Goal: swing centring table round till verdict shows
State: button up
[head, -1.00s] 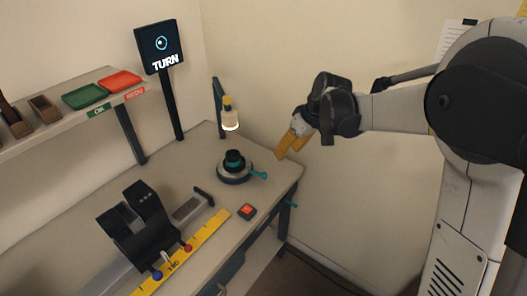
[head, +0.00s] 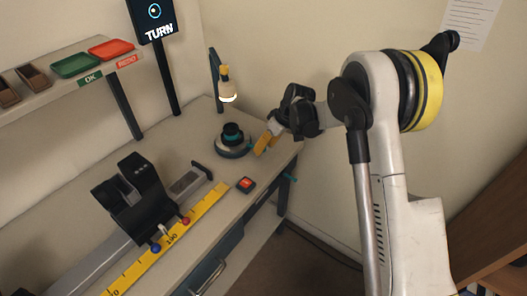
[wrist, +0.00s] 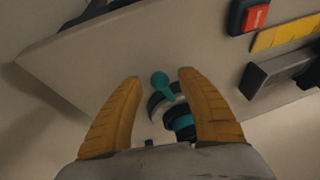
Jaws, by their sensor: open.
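The centring table (head: 233,150) is a round pale and dark base near the back right of the bench, with a dark, teal-ringed lens (head: 232,132) on it. My gripper (head: 263,145) is at its right side, yellow fingers open. In the wrist view, the table's teal handle (wrist: 160,80) has its round knob between my spread fingertips, with a gap on each side; I cannot tell their height difference. In the head view the handle is hidden behind my fingers. The screen (head: 155,18) reads TURN under a blue ring with a dot; no verdict shows.
A lit lamp (head: 226,88) hangs above the table. A red button (head: 246,185), yellow ruler (head: 190,222) and black bench device (head: 135,200) stand in front. The shelf bears a green OK tray (head: 75,65) and red REDO tray (head: 111,48). The bench edge lies close right.

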jog(key=shift+a+f, duration=0.2)
jog(key=shift+f, duration=0.2)
jog(key=shift+c, duration=0.4)
grip_shut()
jog(key=shift+w, duration=0.1)
jog(key=shift+w, duration=0.1)
